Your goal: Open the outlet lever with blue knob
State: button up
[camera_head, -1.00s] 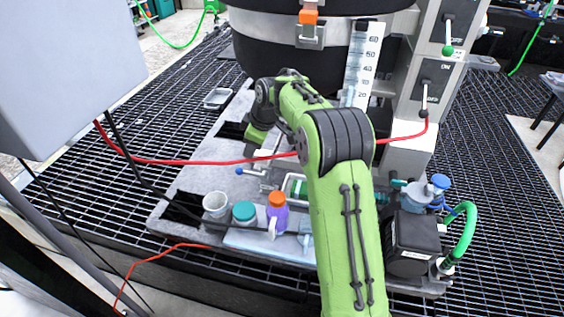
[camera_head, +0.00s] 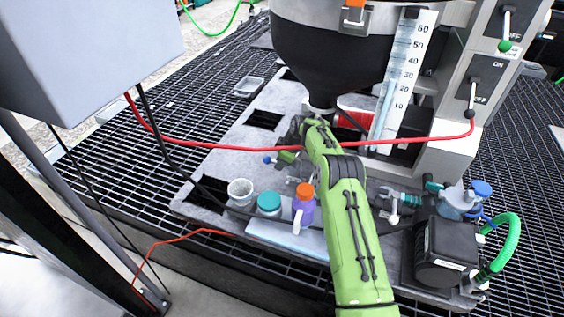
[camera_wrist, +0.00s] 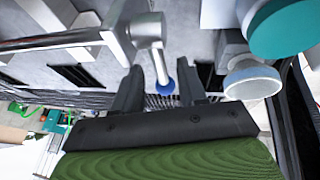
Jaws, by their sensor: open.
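The outlet lever's blue knob (camera_wrist: 165,87) shows in the wrist view at the end of a short pale rod. The rod hangs from a metallic valve fitting (camera_wrist: 147,28) joined to a horizontal pipe (camera_wrist: 50,42). My gripper (camera_wrist: 159,76) is open, its two dark fingers on either side of the knob and rod in this view. I cannot tell whether either finger touches them. In the head view the blue knob (camera_head: 267,160) is at the left end of the lever, just left of my green hand, and my arm hides much of the valve.
A white cup (camera_head: 240,191), a teal-lidded jar (camera_head: 268,205) and an orange-capped purple bottle (camera_head: 304,206) stand near the lever. A red hose (camera_head: 215,146) crosses above. The dark hopper (camera_head: 325,75) is behind, with a black pump box (camera_head: 445,252) at right.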

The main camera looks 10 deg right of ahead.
jog(key=shift+w+f, duration=0.1)
jog(key=shift+f, duration=0.1)
grip_shut()
